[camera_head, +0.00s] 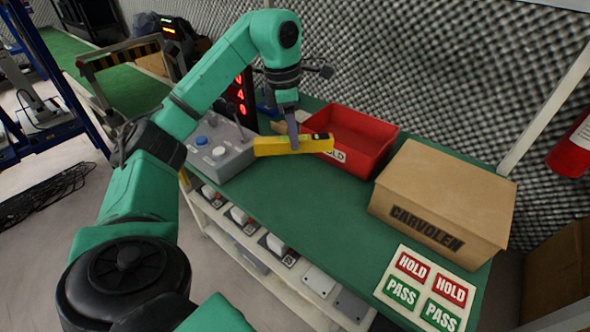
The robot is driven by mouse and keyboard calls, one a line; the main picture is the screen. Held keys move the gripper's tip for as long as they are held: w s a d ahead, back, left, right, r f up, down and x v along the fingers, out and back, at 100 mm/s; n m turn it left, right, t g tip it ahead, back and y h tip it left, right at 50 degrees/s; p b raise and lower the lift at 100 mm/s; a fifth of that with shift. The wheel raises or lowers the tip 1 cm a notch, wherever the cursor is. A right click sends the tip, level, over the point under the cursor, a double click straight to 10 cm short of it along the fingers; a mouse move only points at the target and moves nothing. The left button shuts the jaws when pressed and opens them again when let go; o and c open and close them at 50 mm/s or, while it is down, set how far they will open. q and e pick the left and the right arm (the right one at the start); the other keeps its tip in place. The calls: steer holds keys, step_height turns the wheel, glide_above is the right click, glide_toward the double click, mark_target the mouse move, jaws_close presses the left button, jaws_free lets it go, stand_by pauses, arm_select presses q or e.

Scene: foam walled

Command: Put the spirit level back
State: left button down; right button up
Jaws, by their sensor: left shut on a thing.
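The yellow spirit level (272,146) is held level above the green bench top, between the grey control box and the red bin. My left gripper (293,146) points down and is shut on the level near its middle. The level's right end overlaps the front of the red bin (388,139) in the picture, covering part of its HOLD label. Its left end reaches close to the grey control box (222,158). I cannot tell the exact height above the bench. My right gripper is not in view.
A cardboard box marked CARVOLEN (444,196) stands on the bench (300,215) at the right. A sheet of HOLD and PASS labels (430,288) lies in front of it. A red-lit display (240,95) stands behind the control box. The bench's middle front is clear.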

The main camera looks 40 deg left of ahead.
arm_select(q)
step_height(320, 180, down, 14)
steer(key=b, duration=0.4)
steer(key=shift+s+r, duration=0.1)
steer(key=c, duration=0.6)
jaws_free()
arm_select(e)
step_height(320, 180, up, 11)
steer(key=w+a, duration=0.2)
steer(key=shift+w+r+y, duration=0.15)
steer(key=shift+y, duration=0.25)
